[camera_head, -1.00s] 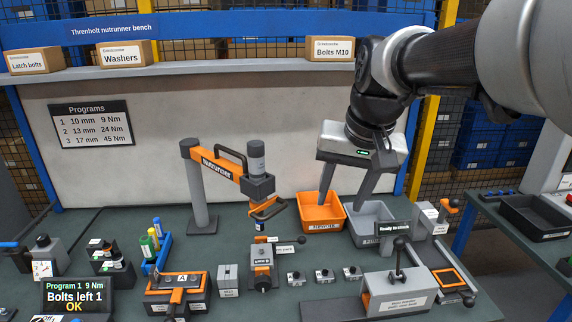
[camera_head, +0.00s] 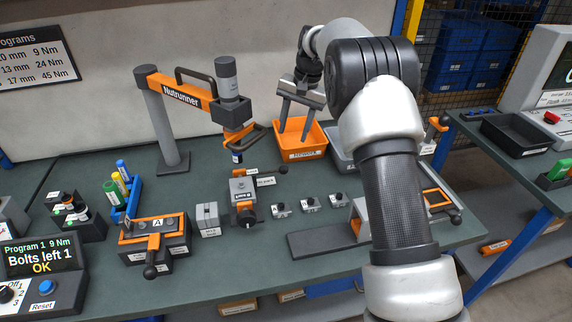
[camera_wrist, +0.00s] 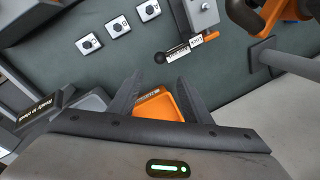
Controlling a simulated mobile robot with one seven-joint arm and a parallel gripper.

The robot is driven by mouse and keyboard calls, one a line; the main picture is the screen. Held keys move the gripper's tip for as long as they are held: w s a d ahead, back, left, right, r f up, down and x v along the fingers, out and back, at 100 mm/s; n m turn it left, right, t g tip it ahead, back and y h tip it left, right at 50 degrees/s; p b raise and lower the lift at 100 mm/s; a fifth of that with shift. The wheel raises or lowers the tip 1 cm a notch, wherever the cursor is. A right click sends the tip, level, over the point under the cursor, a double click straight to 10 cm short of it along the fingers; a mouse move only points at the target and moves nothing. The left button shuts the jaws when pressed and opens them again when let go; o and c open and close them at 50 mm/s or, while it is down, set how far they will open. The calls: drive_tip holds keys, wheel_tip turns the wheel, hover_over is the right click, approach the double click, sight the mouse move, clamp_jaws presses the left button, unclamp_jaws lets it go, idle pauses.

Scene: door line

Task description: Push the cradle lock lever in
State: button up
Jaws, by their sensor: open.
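A grey block fixture (camera_head: 243,197) with orange parts stands mid-bench. In the wrist view the same fixture (camera_wrist: 203,12) is at the top, with the lever's black knob (camera_wrist: 160,58) pointing left. My gripper (camera_head: 293,140) is open and empty, pointing down at the orange bin (camera_head: 315,141), behind the lever and apart from it. In the wrist view its fingers (camera_wrist: 158,86) straddle part of that bin.
The nutrunner arm (camera_head: 185,96) on its post stands left of my gripper, with its tool hanging near the fixture. My forearm hides part of the right bench.

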sight(285, 166)
drive_tip(key=a+f, duration=0.1)
drive_tip(key=f, duration=0.8)
drive_tip(key=w+a+f, duration=0.1)
drive_tip(key=f, duration=0.4)
drive_tip(key=shift+a+f, duration=0.3)
drive_tip(key=shift+f, duration=0.05)
clamp_jaws()
drive_tip(key=shift+f, duration=0.1)
